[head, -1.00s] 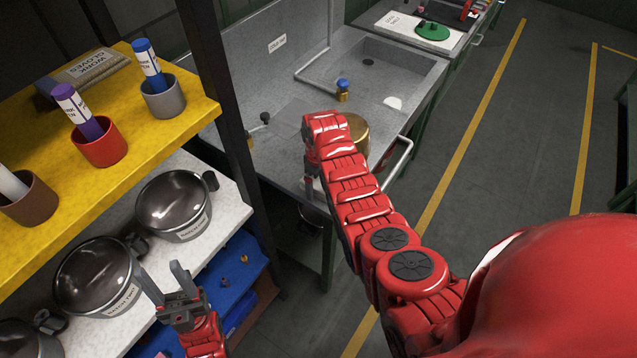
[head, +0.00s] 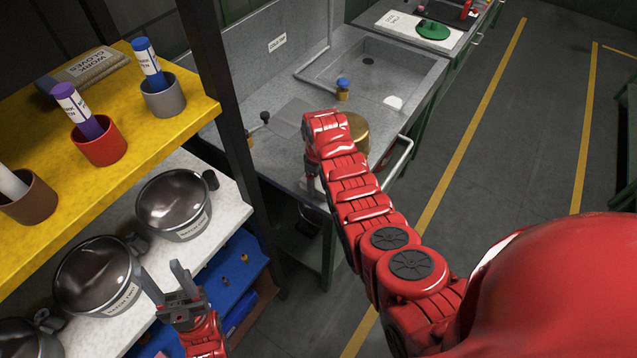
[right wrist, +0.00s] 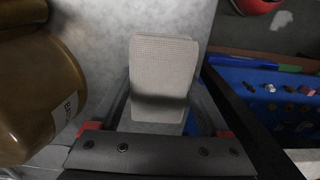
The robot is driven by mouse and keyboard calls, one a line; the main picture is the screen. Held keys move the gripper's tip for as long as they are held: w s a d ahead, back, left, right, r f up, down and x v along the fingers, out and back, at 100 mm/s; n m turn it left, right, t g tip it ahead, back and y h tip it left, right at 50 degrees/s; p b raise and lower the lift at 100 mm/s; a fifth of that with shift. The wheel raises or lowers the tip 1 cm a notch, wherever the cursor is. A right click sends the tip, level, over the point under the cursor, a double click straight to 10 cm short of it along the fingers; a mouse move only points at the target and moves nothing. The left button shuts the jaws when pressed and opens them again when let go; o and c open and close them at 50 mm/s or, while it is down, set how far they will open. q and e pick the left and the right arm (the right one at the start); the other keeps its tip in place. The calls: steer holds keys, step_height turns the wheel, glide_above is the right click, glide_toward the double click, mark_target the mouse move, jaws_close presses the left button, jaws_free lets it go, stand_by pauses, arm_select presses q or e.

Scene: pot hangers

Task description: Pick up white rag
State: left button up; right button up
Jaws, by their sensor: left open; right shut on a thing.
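A pale, textured rag (right wrist: 163,65) stands out between the dark fingers of my right gripper (right wrist: 165,105) in the right wrist view. The gripper is shut on it, and a shadow crosses the rag's lower part. In the head view my right gripper (head: 312,178) is at the near edge of the grey sink counter, its fingers mostly hidden by my red arm; I cannot make out the rag there. My left gripper (head: 166,287) is open and empty, in front of the shelf with pots.
A brass pot (head: 357,129) stands on the counter beside my right gripper, and shows close in the right wrist view (right wrist: 35,95). A yellow shelf (head: 190,110) holds cups with markers. The floor at right (head: 545,130) is clear.

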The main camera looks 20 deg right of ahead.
mark_target(318, 180)
steer(key=shift+w+r, duration=0.1)
steer(key=shift+r+b, duration=0.45)
steer(key=shift+b, duration=0.1)
step_height(318, 180, up, 2)
steer(key=shift+r+b, duration=0.1)
steer(key=shift+b, duration=0.7)
steer(key=shift+s+a, duration=0.75)
steer(key=shift+s, duration=0.2)
steer(key=s+a+r+p, duration=0.1)
steer(key=s+a+p, duration=0.7)
steer(key=s+p, duration=0.2)
steer(key=shift+s+r+p, duration=0.25)
steer(key=shift+s+p, duration=0.15)
steer(key=shift+s, duration=0.15)
steer(key=shift+a, duration=0.1)
